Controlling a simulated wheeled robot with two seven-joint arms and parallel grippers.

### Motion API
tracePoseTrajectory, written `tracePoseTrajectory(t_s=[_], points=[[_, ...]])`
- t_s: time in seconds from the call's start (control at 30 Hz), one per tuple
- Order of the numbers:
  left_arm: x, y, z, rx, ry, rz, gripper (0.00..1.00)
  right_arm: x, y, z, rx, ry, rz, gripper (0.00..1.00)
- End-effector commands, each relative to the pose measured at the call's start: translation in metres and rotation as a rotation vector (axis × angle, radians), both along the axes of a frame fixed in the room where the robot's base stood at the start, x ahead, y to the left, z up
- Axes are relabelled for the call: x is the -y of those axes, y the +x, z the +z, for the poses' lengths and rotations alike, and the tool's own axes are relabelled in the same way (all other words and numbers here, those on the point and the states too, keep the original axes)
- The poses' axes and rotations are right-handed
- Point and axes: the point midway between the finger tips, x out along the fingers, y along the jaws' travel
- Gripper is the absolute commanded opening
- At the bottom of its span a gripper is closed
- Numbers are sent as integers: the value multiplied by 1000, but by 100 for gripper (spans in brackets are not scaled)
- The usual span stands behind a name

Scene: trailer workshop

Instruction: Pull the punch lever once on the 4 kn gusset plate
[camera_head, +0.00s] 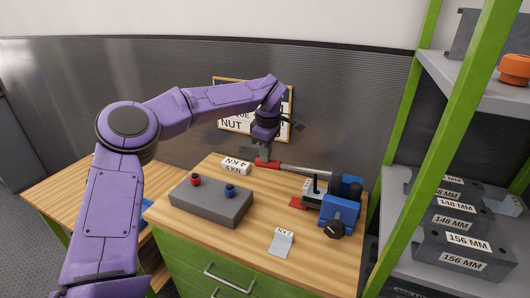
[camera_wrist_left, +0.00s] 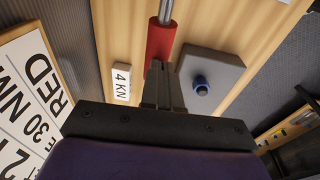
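The blue punch press (camera_head: 340,211) stands at the right of the wooden bench. Its metal lever (camera_head: 310,170) reaches left and ends in a red handle (camera_head: 268,164). My left gripper (camera_head: 264,152) is over this handle, fingers pointing down. In the left wrist view the fingers (camera_wrist_left: 160,68) look shut together at the red handle (camera_wrist_left: 160,40), not around it; whether they touch is unclear. A white 4 KN label (camera_head: 235,166) lies left of the handle, and shows in the wrist view (camera_wrist_left: 122,82). Any plate inside the press is hard to make out. My right gripper is out of view.
A grey block (camera_head: 212,206) with red and blue knobs is at front left of the bench. A small grey bent plate (camera_head: 281,244) with a white label lies near the front edge. A green-posted shelf (camera_head: 405,182) with labelled grey blocks stands right.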

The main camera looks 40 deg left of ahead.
Motion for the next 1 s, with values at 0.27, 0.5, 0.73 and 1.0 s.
tracePoseTrajectory(t_s=[0.27, 0.5, 0.73, 1.0], points=[[2, -5, 47, -2, -3, -5, 0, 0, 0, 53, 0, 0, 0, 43], [2, -10, 92, 4, 0, 0, 0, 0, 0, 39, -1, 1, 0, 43], [4, -12, 131, 2, 1, -2, 0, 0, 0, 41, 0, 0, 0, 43], [4, -13, 140, 2, 0, -3, 0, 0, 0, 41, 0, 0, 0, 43]])
